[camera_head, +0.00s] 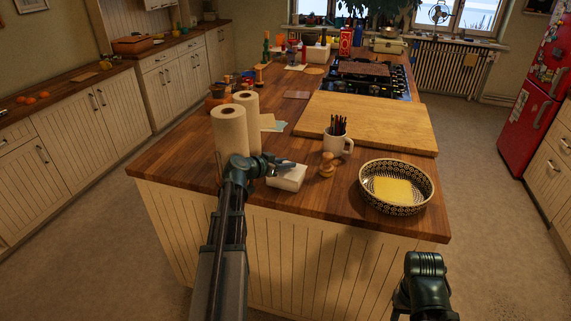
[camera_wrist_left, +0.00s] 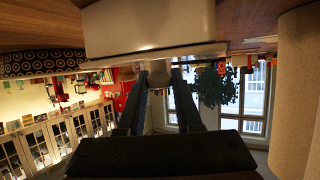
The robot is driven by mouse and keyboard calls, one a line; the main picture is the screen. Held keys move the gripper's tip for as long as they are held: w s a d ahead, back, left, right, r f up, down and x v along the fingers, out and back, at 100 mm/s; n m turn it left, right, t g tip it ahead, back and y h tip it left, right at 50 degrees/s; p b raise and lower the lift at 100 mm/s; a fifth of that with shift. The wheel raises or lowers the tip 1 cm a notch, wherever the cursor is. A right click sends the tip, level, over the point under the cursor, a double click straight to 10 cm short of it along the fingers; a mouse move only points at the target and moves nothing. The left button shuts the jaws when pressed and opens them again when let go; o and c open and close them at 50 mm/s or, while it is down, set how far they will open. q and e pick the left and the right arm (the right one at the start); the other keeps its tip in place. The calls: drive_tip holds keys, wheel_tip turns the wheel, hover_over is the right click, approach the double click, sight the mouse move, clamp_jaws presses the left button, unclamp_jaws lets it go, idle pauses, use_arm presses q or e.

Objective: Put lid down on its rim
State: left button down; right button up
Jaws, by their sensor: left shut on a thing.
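The white, box-shaped lid (camera_head: 287,179) is at the near edge of the wooden counter, between the paper rolls and the mug. My left gripper (camera_head: 284,164) is at its upper side and shut on it. In the left wrist view, which is upside down, the lid (camera_wrist_left: 150,25) fills the top middle, just beyond the fingers (camera_wrist_left: 160,78). I cannot tell whether its rim touches the counter.
Two paper rolls (camera_head: 230,132) stand close left of the gripper. A mug of pens (camera_head: 337,146) and a small wooden object (camera_head: 327,166) stand right of the lid. A wooden board (camera_head: 385,122) lies behind. Bare counter (camera_head: 180,160) is at the left corner.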

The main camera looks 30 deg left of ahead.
use_arm(q)
drive_tip(key=c, duration=0.5)
unclamp_jaws()
drive_tip(key=shift+r+p, duration=3.55)
